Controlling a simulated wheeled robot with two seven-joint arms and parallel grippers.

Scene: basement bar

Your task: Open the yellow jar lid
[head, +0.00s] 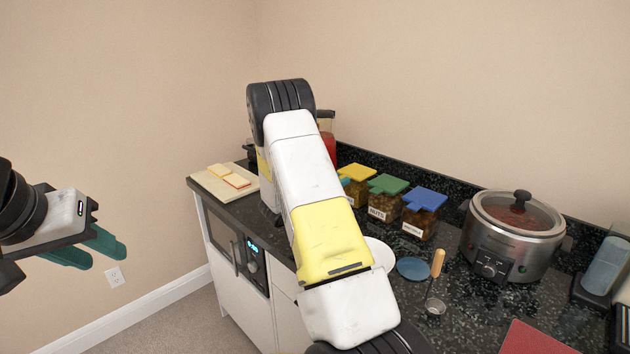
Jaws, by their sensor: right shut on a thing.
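The yellow jar lid (359,172) sits on a jar with dark contents (357,193), at the left end of a row of jars on the counter. It looks closed. My right arm crosses the middle of the head view and hides most of my right gripper. A small teal part of the right gripper (345,182) shows at the lid's left edge, shut on the lid. My left gripper (105,257) is open and empty at the far left, away from the counter.
A green-lidded jar (388,186) and a blue-lidded jar (425,200) stand right of it. A slow cooker (513,235), ladle (436,285), blue disc (412,268) and white plate (380,252) are further right or nearer. A cutting board (210,187) holds slices at left.

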